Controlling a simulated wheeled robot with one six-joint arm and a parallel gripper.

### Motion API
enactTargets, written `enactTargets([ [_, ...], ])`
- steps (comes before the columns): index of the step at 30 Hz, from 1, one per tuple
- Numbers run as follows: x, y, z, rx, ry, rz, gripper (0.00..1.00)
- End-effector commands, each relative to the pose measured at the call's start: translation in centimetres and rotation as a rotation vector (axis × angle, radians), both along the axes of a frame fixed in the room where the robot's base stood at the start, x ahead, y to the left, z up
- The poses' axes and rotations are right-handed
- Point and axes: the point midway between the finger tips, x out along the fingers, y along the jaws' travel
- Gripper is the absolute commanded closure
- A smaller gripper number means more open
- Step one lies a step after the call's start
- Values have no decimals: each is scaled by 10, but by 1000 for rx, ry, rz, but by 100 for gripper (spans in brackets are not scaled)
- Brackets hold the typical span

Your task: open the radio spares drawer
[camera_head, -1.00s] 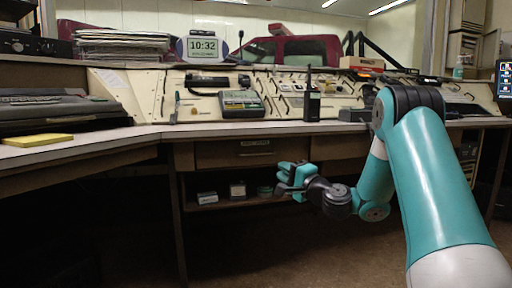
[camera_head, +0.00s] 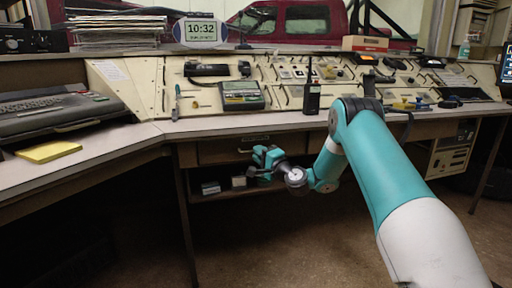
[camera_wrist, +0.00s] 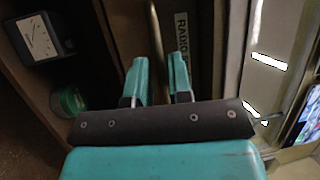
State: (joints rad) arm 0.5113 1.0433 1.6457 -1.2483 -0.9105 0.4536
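The radio spares drawer (camera_head: 218,151) is a brown front under the counter in the head view and looks shut. Its label (camera_wrist: 182,35), partly readable as "RADIO", shows in the wrist view. A thin pale bar (camera_wrist: 157,30), which looks like the drawer's handle, runs beside the label. My gripper (camera_head: 258,160) is in front of the drawer's lower right part. In the wrist view my gripper (camera_wrist: 158,68) is open, its teal fingertips apart and in line with either side of the bar. I cannot tell whether the fingers reach around it.
The shelf below holds a dark box with a pale face (camera_wrist: 40,36) and a green round thing (camera_wrist: 68,101). The counter edge (camera_head: 230,128) runs just above the drawer. A black handheld radio (camera_head: 312,98) stands on the counter. The floor before the desk is clear.

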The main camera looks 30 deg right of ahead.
Motion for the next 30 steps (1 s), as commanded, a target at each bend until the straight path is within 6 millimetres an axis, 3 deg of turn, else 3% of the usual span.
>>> enactTargets([
  [6,16,2,3,0,-1,-1,80],
  [14,18,2,3,1,0,-2,80],
  [17,18,2,3,1,0,-2,99],
  [30,17,3,3,1,2,-2,100],
])
